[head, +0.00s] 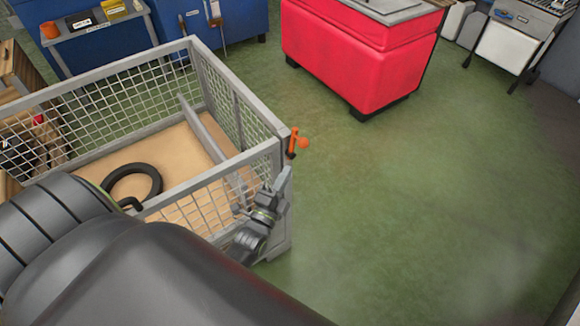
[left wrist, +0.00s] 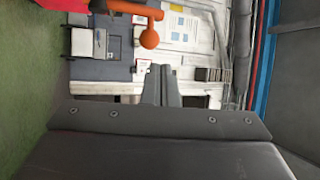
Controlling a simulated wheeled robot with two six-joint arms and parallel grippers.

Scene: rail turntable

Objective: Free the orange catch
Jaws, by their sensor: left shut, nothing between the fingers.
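The orange catch (head: 292,146), with a round ball end, sits at the top of the near right corner post of a grey mesh cage (head: 262,150). It also shows at the top of the left wrist view (left wrist: 149,38), where the upper frame edge cuts it off. My left gripper (head: 284,176) is just below the catch, outside the cage corner, and looks apart from it. Its fingers (left wrist: 161,84) are shut with nothing between them. My right gripper is not in view.
A black tyre (head: 133,183) lies on the cage's wooden floor, with a grey bar beside it. A red cabinet (head: 350,60) stands behind. A small table (head: 95,28) and blue units are at the back left. Green floor (head: 420,190) is clear to the right.

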